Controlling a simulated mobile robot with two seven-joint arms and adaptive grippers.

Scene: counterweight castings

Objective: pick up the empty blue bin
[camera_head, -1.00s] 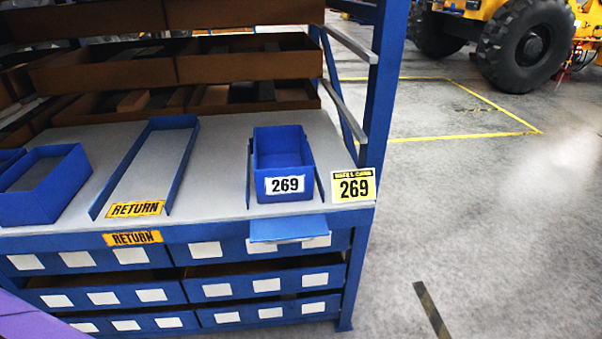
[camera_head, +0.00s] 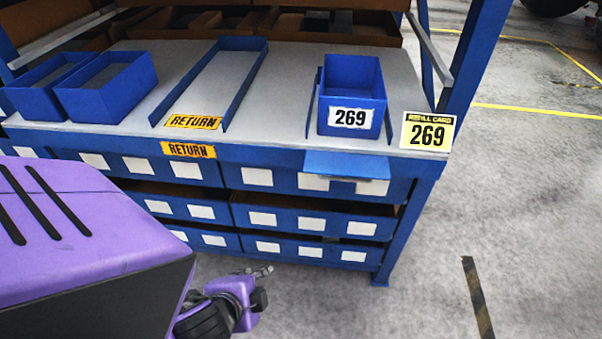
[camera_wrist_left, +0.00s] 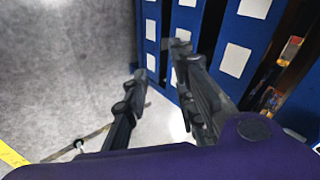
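A blue bin (camera_head: 352,85) with a white "269" label stands upright on the shelf's grey deck at the right, between low blue side rails. Its visible inside is plain blue with nothing in it. My left gripper (camera_head: 262,272) is low in front of the rack, below the deck and to the left of that bin, apart from it. In the left wrist view my left gripper (camera_wrist_left: 158,62) has its two dark fingers spread with nothing between them. The rack's blue drawer fronts show beyond them. My right gripper is not in view.
Two other blue bins (camera_head: 108,88) (camera_head: 48,85) stand on the deck at the left. An empty lane with a yellow "RETURN" label (camera_head: 194,121) lies between. A "269" refill card (camera_head: 427,131) is at the right corner. A blue ledge (camera_head: 347,164) juts out below the bin.

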